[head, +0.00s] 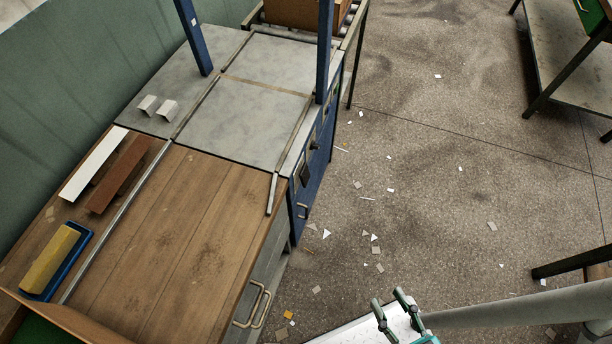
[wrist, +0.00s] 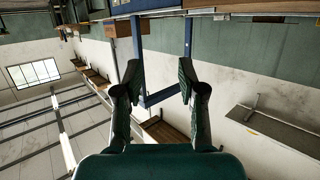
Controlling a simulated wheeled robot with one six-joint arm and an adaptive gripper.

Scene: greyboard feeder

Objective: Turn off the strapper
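The strapper (head: 245,110) has a grey metal top, two blue posts and a blue side panel (head: 322,165). It stands at the upper middle of the head view. Small dark fittings show on the side panel, including a dark knob-like part (head: 314,145); their setting is too small to read. My gripper (head: 390,308) is at the bottom of the head view, in front of the panel and well apart from it. In the upside-down wrist view, my gripper (wrist: 158,78) is open and empty. The strapper's blue frame (wrist: 138,45) shows beyond the fingers.
A wooden bench (head: 165,225) with a metal strip joins the strapper at the near left. It holds a white strip (head: 93,165), a brown strip (head: 120,175) and a yellow block in a blue tray (head: 77,265). The floor (head: 430,190) is open, with scattered scraps. A table (head: 570,75) stands far right.

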